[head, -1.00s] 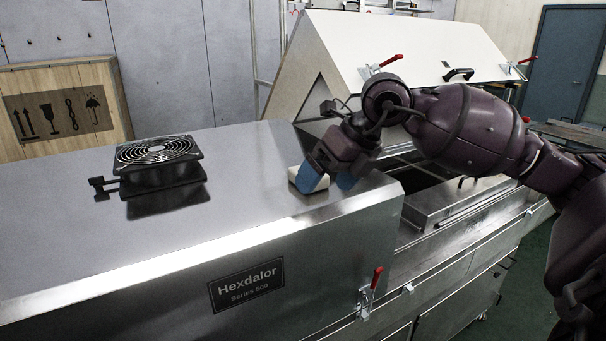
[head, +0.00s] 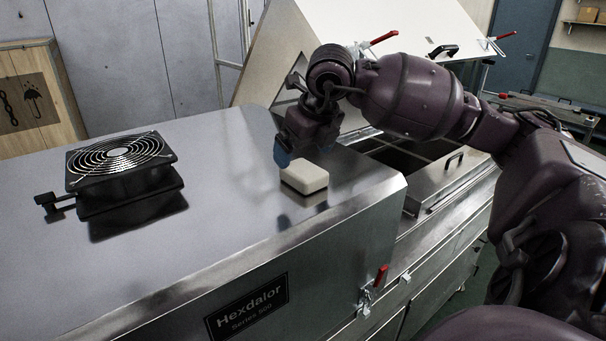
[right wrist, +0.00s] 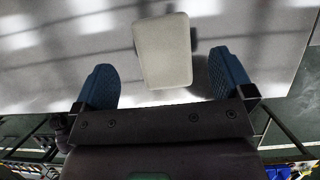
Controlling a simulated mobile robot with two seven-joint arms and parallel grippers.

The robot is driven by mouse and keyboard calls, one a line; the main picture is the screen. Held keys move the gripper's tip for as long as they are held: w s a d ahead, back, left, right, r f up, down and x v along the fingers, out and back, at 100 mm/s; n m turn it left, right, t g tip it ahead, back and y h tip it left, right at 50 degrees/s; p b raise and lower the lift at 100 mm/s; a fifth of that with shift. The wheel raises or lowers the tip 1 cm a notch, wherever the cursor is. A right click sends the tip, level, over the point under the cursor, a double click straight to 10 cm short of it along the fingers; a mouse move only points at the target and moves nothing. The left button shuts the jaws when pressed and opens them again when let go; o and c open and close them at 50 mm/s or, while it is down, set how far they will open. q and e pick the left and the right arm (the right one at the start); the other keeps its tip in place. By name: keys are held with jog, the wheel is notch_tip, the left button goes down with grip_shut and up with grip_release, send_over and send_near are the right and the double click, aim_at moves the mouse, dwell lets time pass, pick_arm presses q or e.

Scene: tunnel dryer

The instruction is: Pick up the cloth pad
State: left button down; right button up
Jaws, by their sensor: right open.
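The cloth pad (head: 304,177) is a cream, rounded block. It lies on the metal top of the dryer housing, near its right end. It also shows in the right wrist view (right wrist: 163,50), ahead of and between the blue fingertips. My right gripper (head: 293,157) is just behind the pad in the head view, pointing down. In the right wrist view my right gripper (right wrist: 165,82) is open, with a blue finger on each side and nothing held. A gap shows between each finger and the pad. My left gripper is not in view.
A black fan (head: 121,164) sits on the housing (head: 225,180) at the left. Right of the pad is the open dryer section, with a raised white lid (head: 400,25) behind. A red-handled latch (head: 374,285) is on the housing's front. The metal around the pad is clear.

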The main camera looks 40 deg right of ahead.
aim_at(299, 166)
jog(key=shift+w+f, duration=0.2)
jog(key=shift+f, duration=0.35)
jog(key=p+x, duration=0.1)
jog(key=x, duration=0.2)
jog(key=shift+d+f, duration=0.15)
jog(key=shift+w+f, duration=0.15)
jog(key=shift+f, duration=0.25)
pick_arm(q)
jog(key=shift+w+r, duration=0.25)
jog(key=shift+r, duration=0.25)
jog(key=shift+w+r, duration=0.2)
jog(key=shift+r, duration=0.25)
pick_arm(e)
jog(key=shift+c, duration=0.8)
jog(key=c, duration=0.9)
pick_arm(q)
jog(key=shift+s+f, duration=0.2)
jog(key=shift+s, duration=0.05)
pick_arm(e)
jog(key=shift+o, duration=0.2)
jog(key=shift+r, duration=0.15)
